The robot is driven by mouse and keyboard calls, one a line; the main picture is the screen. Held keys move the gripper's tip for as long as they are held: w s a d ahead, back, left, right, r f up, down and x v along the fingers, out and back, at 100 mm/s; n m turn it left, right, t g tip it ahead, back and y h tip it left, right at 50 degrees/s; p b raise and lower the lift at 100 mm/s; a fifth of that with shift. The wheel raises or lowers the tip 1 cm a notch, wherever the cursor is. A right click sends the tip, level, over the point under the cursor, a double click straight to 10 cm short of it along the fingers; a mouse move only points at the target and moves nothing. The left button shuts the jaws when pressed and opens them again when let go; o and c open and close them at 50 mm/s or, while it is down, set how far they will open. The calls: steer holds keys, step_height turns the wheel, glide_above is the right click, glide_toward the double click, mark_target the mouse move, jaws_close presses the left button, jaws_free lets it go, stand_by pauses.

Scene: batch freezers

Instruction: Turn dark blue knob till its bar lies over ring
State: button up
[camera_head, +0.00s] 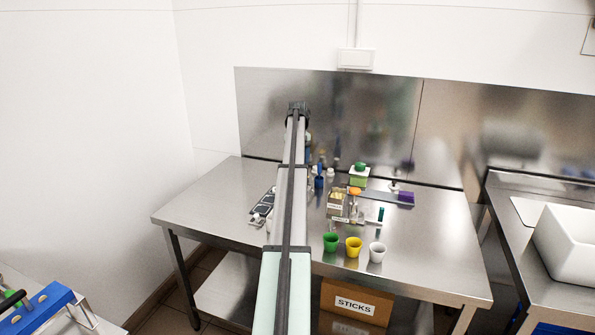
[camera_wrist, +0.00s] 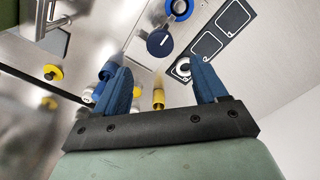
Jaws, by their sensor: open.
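The dark blue knob (camera_wrist: 160,43) is a round disc with a short pale bar on its face, seen in the wrist view beyond my fingertips. Beside it is a dark panel (camera_wrist: 219,32) with pale-outlined squares; a white ring (camera_wrist: 183,69) lies at its near end, close to my right-hand finger. The bar does not appear to lie over the ring. My gripper (camera_wrist: 162,67) is open, its blue fingers apart with nothing gripped. In the head view my arm hides the knob; part of the panel (camera_head: 262,206) shows left of the arm.
A blue-rimmed round thing (camera_wrist: 180,8) sits just beyond the knob. A yellow piece (camera_wrist: 158,97) and a blue bottle-like piece (camera_wrist: 107,71) are near the fingers.

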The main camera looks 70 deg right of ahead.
steer(key=shift+r, duration=2.5)
steer(key=shift+w, duration=0.1)
